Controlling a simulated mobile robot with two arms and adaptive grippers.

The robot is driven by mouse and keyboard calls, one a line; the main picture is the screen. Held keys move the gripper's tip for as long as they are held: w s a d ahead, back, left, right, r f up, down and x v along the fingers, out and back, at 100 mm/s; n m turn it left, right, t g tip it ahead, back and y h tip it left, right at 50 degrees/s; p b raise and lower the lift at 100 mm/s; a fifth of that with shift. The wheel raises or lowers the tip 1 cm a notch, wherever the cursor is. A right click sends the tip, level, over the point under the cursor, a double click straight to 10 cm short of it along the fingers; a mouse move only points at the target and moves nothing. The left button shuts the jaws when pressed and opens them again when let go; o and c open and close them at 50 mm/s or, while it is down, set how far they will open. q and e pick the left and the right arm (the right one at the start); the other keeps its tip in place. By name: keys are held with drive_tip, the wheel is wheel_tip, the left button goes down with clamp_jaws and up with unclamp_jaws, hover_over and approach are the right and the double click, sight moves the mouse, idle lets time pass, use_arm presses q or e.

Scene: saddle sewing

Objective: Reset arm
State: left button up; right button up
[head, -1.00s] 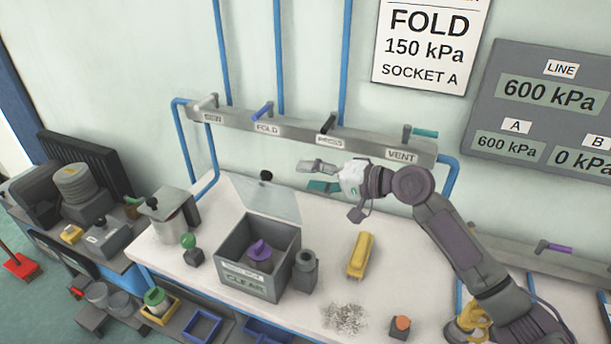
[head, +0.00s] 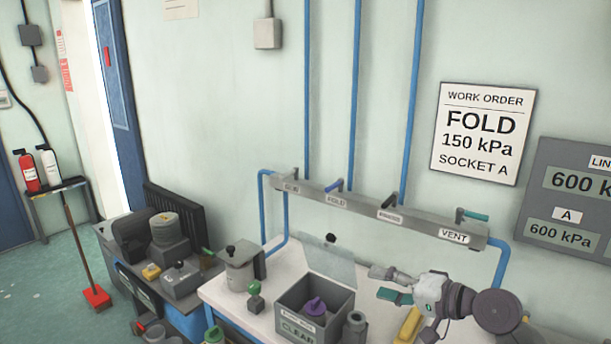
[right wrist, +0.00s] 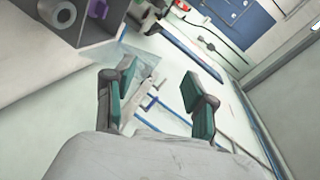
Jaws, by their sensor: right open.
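My right gripper (head: 388,285) is in the head view at the lower right, over the white bench (head: 232,294) and to the right of the grey open-topped box (head: 302,328). Its fingers point left. In the right wrist view its two green-padded fingers (right wrist: 160,100) stand apart with nothing between them. My right arm runs in from the lower right. My left gripper and arm are not in the head view.
A rail of valve handles (head: 375,212) runs along the wall behind my gripper. A yellow block (head: 409,327) lies below the gripper.

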drive_tip(key=s+a+f+n+g+h, duration=0.2)
drive_tip(key=s+f+n+h, duration=0.1)
drive_tip(key=s+f, duration=0.65)
drive_tip(key=s+a+f+n+g+h, duration=0.2)
drive_tip(key=s+f, duration=0.7)
drive_tip(key=f, duration=0.1)
drive_tip(key=s+d+f+g+h, duration=0.1)
drive_tip(key=s+d+f+h, duration=0.15)
drive_tip(key=s, duration=0.35)
drive_tip(key=s+d+f+n+g+h, duration=0.1)
drive_tip(key=s+d+h, duration=0.15)
drive_tip(key=s, duration=0.35)
drive_tip(key=s+d+f+g+h, duration=0.1)
drive_tip(key=s+d, duration=0.3)
drive_tip(key=s, duration=0.2)
wheel_tip(320, 180, down, 28)
drive_tip(key=r+b, duration=0.1)
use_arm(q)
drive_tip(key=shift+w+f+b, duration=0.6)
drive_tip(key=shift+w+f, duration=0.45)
use_arm(e)
drive_tip(key=s+d+f+g, duration=0.2)
drive_tip(key=s+f, duration=1.5)
drive_tip(key=shift+s+d+f+n, duration=0.15)
drive_tip(key=shift+d+f+n, duration=0.1)
drive_tip(key=shift+n, duration=0.15)
